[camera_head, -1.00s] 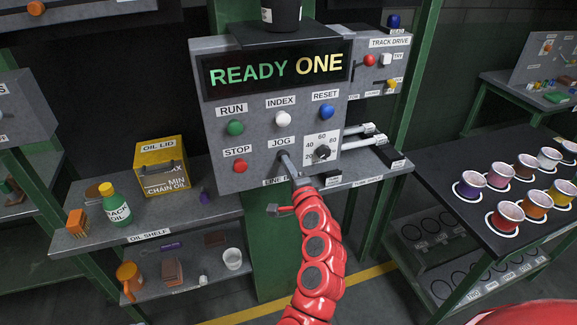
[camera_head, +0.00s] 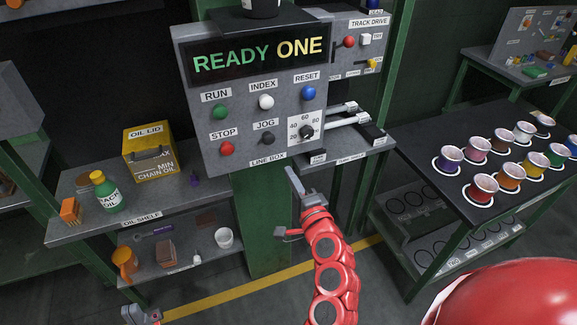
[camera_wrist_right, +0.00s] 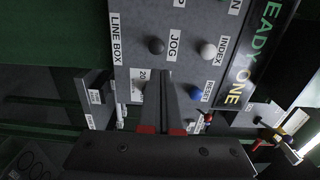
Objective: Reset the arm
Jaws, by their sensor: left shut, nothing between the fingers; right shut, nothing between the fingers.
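My right gripper (camera_head: 291,172) is at the centre of the head view, just below the grey line box panel (camera_head: 190,120). Its fingers are shut and empty, apart from the panel. In the right wrist view its fingers (camera_wrist_right: 167,76) are closed together, with the panel beyond. The black JOG button (camera_head: 267,138) is uncovered above the gripper; it also shows in the wrist view (camera_wrist_right: 156,46). My left gripper (camera_head: 136,313) is partly visible at the bottom left edge, low in front of the shelf, shut and empty.
A dark table (camera_head: 425,150) at right bears several coloured cups. Two levers (camera_head: 345,122) jut out right of the panel. The floor in front is clear.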

